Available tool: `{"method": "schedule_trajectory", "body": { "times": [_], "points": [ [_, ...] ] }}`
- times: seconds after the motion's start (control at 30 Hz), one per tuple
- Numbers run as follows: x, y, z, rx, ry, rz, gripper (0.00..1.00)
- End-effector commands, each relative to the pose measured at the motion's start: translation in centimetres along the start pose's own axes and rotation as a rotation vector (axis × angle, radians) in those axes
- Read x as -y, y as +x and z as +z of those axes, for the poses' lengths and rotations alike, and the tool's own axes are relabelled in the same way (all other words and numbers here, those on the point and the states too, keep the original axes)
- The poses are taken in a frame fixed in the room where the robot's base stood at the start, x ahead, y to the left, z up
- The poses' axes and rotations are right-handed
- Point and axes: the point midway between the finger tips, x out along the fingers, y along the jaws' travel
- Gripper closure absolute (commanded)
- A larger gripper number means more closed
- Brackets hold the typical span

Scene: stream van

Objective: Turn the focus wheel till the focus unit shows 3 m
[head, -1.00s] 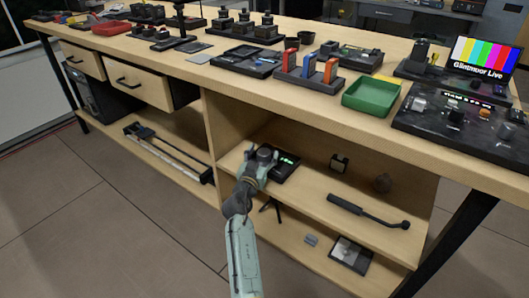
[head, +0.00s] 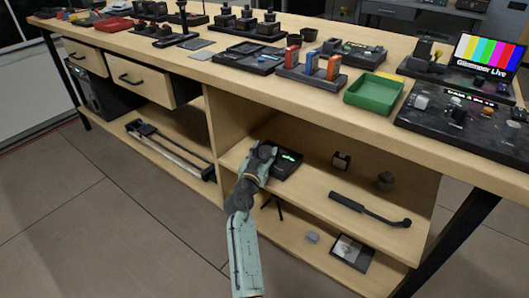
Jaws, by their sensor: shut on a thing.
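The focus unit (head: 288,163) is a dark box on the upper shelf under the bench, with a small lit green display (head: 291,156). The figures on the display are too small to read. My gripper (head: 264,153) reaches in from the front and is at the left part of the unit, shut on the focus wheel. The wheel itself is hidden behind my fingers and wrist.
A dark handle-like rod (head: 368,210) lies to the right on the same shelf, with a small block (head: 341,161) and a round knob-like thing (head: 385,180) behind it. The bench top (head: 300,95) overhangs the shelf. The floor in front is clear.

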Motion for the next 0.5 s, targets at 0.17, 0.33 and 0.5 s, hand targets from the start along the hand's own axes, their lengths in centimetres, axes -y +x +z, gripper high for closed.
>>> {"method": "schedule_trajectory", "body": {
  "times": [0.17,0.33,0.5],
  "points": [
    [0.08,0.15,0.52,-0.004,-0.001,0.033,0.87],
    [0.24,0.19,0.68,-0.007,-0.001,0.101,0.87],
    [0.34,0.19,0.7,-0.005,-0.001,0.177,0.87]
  ]
}}
